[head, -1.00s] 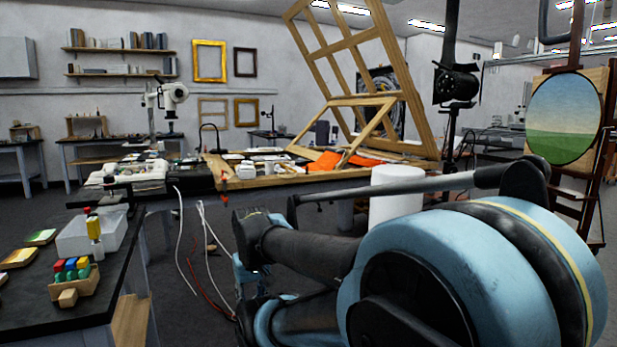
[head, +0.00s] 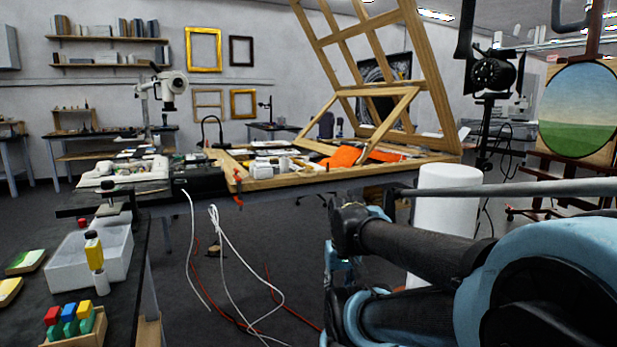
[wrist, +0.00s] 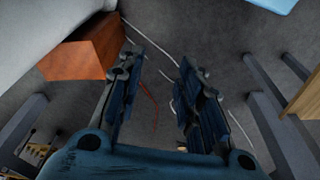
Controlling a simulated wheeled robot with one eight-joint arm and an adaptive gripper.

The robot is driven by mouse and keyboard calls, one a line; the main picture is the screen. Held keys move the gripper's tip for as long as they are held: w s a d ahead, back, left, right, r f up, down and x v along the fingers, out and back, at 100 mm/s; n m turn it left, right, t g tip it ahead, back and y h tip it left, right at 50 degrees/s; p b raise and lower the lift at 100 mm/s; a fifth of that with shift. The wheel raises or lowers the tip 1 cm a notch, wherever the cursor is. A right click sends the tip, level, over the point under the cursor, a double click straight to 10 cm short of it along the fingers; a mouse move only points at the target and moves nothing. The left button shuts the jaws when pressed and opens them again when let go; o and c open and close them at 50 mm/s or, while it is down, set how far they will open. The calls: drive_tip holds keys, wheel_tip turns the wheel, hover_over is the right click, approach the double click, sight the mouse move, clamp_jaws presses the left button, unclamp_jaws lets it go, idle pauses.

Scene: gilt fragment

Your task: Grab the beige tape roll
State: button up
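My gripper (wrist: 162,62) is open in the wrist view, its two dark blue fingers apart with only grey floor and loose cables between them. In the head view I see parts of my arm at the lower right, but I cannot make out the fingertips. I cannot pick out the beige tape roll with certainty. Several small pale items (head: 266,168) stand on the left part of the worktable (head: 300,181), too small to tell if one is a tape roll.
A dark side table (head: 120,290) at the lower left bears a white bin (head: 68,270) and a wooden block holder (head: 88,333). A large wooden frame (head: 345,40) leans over the worktable. A white cylinder (head: 445,215) stands beside it. Cables (head: 228,265) lie on the floor.

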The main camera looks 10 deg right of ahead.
drive_tip(key=shift+o, duration=1)
drive_tip(key=o, duration=1.4)
drive_tip(key=shift+m, duration=0.6)
drive_tip(key=r, duration=0.1)
drive_tip(key=w+r, duration=0.1)
drive_tip(key=r, duration=0.2)
drive_tip(key=shift+w+d, duration=0.2)
drive_tip(key=shift+w, duration=0.05)
drive_tip(key=w+r+m, duration=0.2)
drive_tip(key=w+r, duration=0.2)
drive_tip(key=r, duration=0.1)
drive_tip(key=shift+w+r, duration=0.15)
drive_tip(key=shift+w, duration=0.25)
drive_tip(key=w+d+r+m+y, duration=0.1)
drive_tip(key=w+r+m, duration=0.6)
drive_tip(key=w, duration=0.6)
drive_tip(key=w+r+m, duration=0.5)
drive_tip(key=w+r, duration=0.4)
drive_tip(key=w, duration=0.5)
drive_tip(key=w+d+r+m+y, duration=0.1)
drive_tip(key=w+r+m, duration=0.6)
drive_tip(key=w, duration=0.6)
drive_tip(key=w+d+m+t, duration=0.15)
drive_tip(key=w+m, duration=0.55)
drive_tip(key=w, duration=1.2)
drive_tip(key=shift+y, duration=0.3)
drive_tip(key=x, duration=1.1)
drive_tip(key=shift+d, duration=0.4)
drive_tip(key=shift+x, duration=2.65)
